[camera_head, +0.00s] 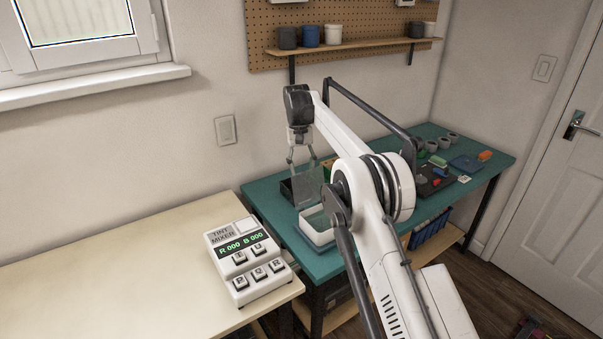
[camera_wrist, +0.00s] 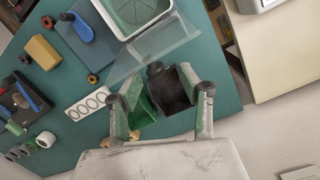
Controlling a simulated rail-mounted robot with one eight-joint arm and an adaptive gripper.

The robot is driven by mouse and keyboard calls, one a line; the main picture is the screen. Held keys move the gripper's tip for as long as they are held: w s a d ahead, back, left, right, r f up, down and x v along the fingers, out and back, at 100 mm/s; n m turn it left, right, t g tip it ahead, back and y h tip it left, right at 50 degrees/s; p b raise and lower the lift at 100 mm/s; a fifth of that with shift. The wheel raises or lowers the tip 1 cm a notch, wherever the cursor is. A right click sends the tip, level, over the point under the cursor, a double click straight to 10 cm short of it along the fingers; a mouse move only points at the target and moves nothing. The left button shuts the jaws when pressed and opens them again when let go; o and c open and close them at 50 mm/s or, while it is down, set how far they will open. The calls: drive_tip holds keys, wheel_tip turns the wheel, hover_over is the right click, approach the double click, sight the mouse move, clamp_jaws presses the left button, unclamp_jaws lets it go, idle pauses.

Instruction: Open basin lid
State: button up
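The basin (camera_head: 316,236) is a white, rounded tub near the left front of the green bench. It also shows at the top of the wrist view (camera_wrist: 113,27). Its clear lid (camera_head: 307,188) is raised and stands steeply at the basin's back side. In the wrist view the lid (camera_wrist: 160,43) is a see-through panel reaching from the basin towards my fingers. My gripper (camera_head: 302,161) is above and behind the lid. In the wrist view my gripper (camera_wrist: 160,94) has its fingers wide apart with nothing held between them. Whether a finger touches the lid is unclear.
A black container (camera_wrist: 168,88) and a green one (camera_wrist: 141,108) lie below my fingers. A tint mixer (camera_head: 245,260) stands on the pale table to the left. A white strip with holes (camera_wrist: 88,103), a yellow block (camera_wrist: 42,52) and a blue tool (camera_wrist: 84,27) lie nearby.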

wheel_tip(320, 180, up, 8)
idle(0.4)
drive_tip(key=shift+a+f, duration=0.1)
drive_tip(key=s+d+r+t, duration=0.1)
drive_tip(key=s+d+r, duration=0.1)
drive_tip(key=d+r, duration=0.35)
drive_tip(key=s+d+r+t, duration=0.1)
drive_tip(key=s+d+r, duration=0.15)
drive_tip(key=r, duration=0.55)
drive_tip(key=s+d+r+m+t+y, duration=0.1)
drive_tip(key=s+d+r, duration=0.25)
drive_tip(key=s, duration=0.35)
drive_tip(key=s+d+r+t, duration=0.1)
drive_tip(key=s+d+r, duration=0.2)
drive_tip(key=s+d, duration=0.3)
drive_tip(key=s+d+f+m+t, duration=0.1)
drive_tip(key=s+d+f, duration=0.15)
drive_tip(key=s, duration=0.75)
drive_tip(key=s+d+f+t, duration=0.1)
drive_tip(key=s+d, duration=0.2)
drive_tip(key=s, duration=0.6)
drive_tip(key=s+d+f+m+t, duration=0.1)
drive_tip(key=s+d+f+t, duration=0.1)
drive_tip(key=s+f, duration=1)
drive_tip(key=s+d, duration=0.1)
drive_tip(key=s, duration=0.3)
drive_tip(key=shift+f, duration=0.2)
